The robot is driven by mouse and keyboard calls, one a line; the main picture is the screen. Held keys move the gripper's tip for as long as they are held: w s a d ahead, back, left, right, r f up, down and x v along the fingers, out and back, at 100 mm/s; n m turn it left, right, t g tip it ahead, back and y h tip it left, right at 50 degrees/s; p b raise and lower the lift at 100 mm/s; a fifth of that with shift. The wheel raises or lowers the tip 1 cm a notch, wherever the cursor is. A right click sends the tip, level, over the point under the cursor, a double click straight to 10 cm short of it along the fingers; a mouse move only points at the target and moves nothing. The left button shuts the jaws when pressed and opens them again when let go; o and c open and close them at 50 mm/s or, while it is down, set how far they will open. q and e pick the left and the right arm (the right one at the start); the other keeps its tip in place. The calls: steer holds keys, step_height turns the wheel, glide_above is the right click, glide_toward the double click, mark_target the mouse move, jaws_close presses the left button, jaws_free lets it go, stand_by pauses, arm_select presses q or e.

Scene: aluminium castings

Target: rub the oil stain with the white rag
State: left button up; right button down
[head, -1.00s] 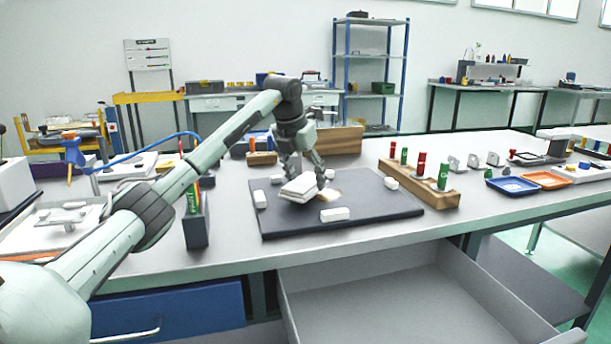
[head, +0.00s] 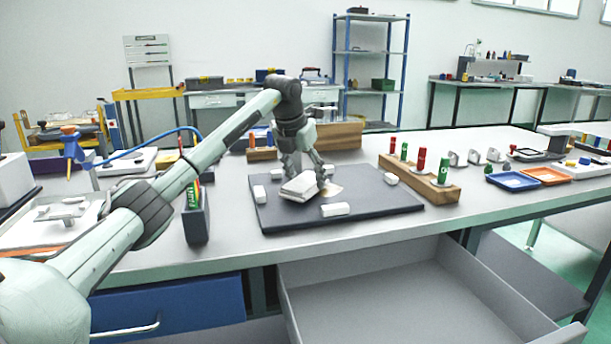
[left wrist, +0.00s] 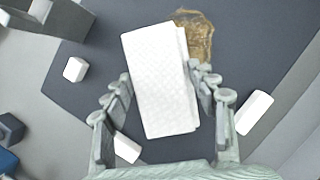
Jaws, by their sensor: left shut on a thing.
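The white rag (head: 300,187) is a folded pad, also seen large in the left wrist view (left wrist: 160,80). My left gripper (head: 308,176) is shut on it, with one finger on each side of it in the left wrist view (left wrist: 160,95). The rag is at the dark mat (head: 380,207); I cannot tell whether it touches the mat. The oil stain (left wrist: 198,36) is a brown patch on the mat, beside the rag's far right edge and partly hidden by it. My right gripper is not in view.
Several white blocks (head: 335,209) lie around the mat's edges. A wooden rack (head: 420,183) with red and green cylinders stands right of the mat. Blue (head: 513,181) and orange (head: 546,176) trays lie farther right. A dark holder (head: 196,219) stands left. An open drawer (head: 410,285) is below.

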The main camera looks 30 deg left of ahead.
mark_target(347, 185)
arm_select(q)
steer(key=shift+f, duration=0.45)
steer(key=shift+w+d+r, duration=0.1)
steer(key=shift+w+d+p, duration=0.3)
steer(key=shift+w+d, duration=0.1)
steer(key=shift+w, duration=0.05)
steer(key=shift+w+d, duration=1.5)
steer(key=shift+w, duration=0.25)
steer(key=shift+w+d, duration=1.5)
steer(key=shift+w, duration=0.25)
steer(key=shift+s+a+b, duration=0.25)
steer(key=shift+s+a, duration=1.5)
steer(key=shift+s, duration=0.3)
steer(key=shift+s+a+b, duration=0.25)
steer(key=shift+s+a, duration=1.5)
steer(key=shift+s, duration=0.3)
